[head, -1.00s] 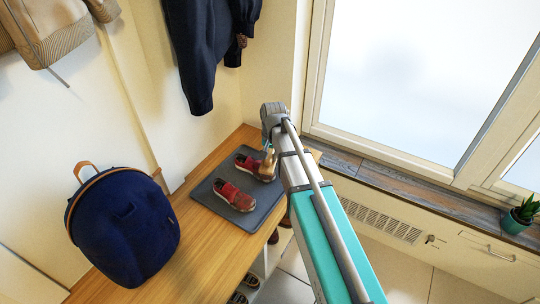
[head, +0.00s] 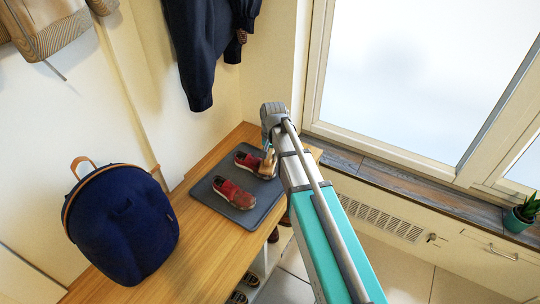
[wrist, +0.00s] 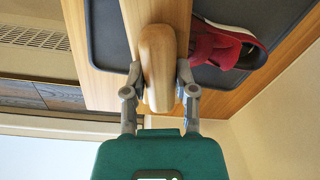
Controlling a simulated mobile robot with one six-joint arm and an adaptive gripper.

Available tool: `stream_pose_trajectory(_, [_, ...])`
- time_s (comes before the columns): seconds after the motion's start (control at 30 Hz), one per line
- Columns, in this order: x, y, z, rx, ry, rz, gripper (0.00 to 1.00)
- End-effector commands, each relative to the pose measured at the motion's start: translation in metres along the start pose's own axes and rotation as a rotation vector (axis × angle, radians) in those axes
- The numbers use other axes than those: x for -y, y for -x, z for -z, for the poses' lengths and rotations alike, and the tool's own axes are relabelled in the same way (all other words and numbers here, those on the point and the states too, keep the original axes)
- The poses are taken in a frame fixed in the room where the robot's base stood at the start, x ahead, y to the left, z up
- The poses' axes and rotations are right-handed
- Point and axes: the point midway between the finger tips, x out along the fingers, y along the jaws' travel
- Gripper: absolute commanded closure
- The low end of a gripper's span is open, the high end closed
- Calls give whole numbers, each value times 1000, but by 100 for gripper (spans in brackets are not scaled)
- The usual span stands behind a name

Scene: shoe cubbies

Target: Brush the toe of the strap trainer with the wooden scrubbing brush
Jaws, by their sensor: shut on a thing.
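Two red shoes with pale soles sit on a dark grey mat (head: 213,200) on the wooden bench: a nearer one (head: 234,194) and a farther one (head: 246,162). I cannot tell from the straps which is the strap trainer. My gripper (head: 268,150) is shut on the wooden scrubbing brush (head: 268,163), at the toe end of the farther shoe. In the wrist view the brush (wrist: 158,70) stands between both fingers, with a red shoe (wrist: 226,45) just to its right. The bristles are hidden, and I cannot tell whether they touch the shoe.
A navy backpack (head: 122,222) stands on the bench (head: 195,245) at the left. A dark jacket (head: 203,55) hangs above the back of the bench. A window sill (head: 400,192) runs along the right, with a potted plant (head: 518,216). More shoes show in the cubbies below.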

Motion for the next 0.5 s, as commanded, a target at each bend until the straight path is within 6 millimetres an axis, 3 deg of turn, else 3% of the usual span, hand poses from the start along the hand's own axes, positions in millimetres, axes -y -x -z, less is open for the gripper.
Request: stream_pose_trajectory(0.5, [0,-8,0,0,0,0,100])
